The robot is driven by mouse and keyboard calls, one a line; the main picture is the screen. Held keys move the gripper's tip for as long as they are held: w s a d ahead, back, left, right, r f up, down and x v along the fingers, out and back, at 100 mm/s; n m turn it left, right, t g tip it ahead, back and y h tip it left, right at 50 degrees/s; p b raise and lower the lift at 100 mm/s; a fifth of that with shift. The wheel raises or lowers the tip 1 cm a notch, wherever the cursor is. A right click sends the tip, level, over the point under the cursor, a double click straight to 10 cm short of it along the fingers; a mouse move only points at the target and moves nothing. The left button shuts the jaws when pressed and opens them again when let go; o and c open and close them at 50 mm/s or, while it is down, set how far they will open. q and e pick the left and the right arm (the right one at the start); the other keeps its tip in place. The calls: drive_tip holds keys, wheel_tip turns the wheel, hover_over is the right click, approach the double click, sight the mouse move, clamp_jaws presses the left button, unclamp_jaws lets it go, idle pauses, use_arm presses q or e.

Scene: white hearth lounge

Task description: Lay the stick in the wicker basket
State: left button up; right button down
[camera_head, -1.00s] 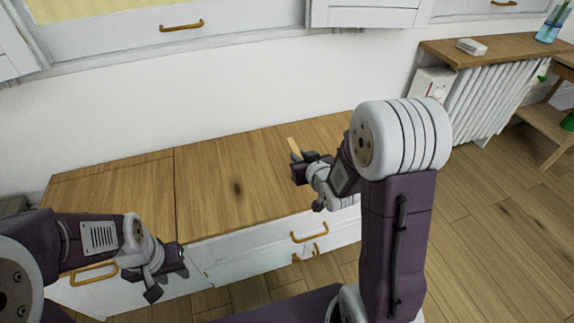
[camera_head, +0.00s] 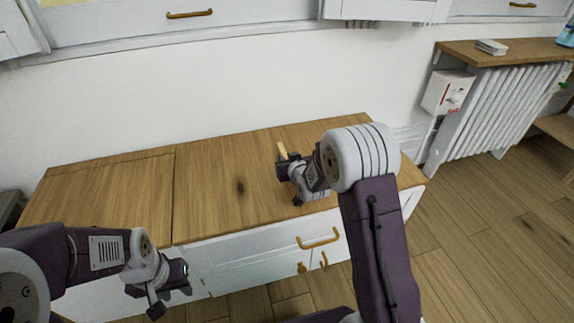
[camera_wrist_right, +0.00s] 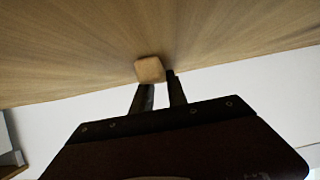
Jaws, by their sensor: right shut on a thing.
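The stick (camera_head: 282,151) is a short light-wood piece that stands up from my right gripper (camera_head: 284,165) in the head view. In the right wrist view the stick's squarish end (camera_wrist_right: 149,69) shows at the fingertips of the right gripper (camera_wrist_right: 158,84), which is shut on it. The stick is over the wooden cabinet top; I cannot tell how high. My left gripper (camera_head: 184,279) is in front of the cabinet, near its front edge, with no thing visible in it; its jaw opening is unclear. I see no wicker basket in either view.
The low white cabinet has a bare wooden top (camera_head: 215,185) with free room to the left of the right gripper. A white wall stands behind it. A radiator (camera_head: 500,110) under a wooden shelf (camera_head: 515,48) is at the right. Floor is open at the lower right.

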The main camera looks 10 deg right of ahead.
drive_tip(key=shift+r, duration=0.1)
drive_tip(key=shift+f, duration=0.2)
drive_tip(key=c, duration=1.3)
unclamp_jaws()
drive_tip(key=shift+r, duration=0.1)
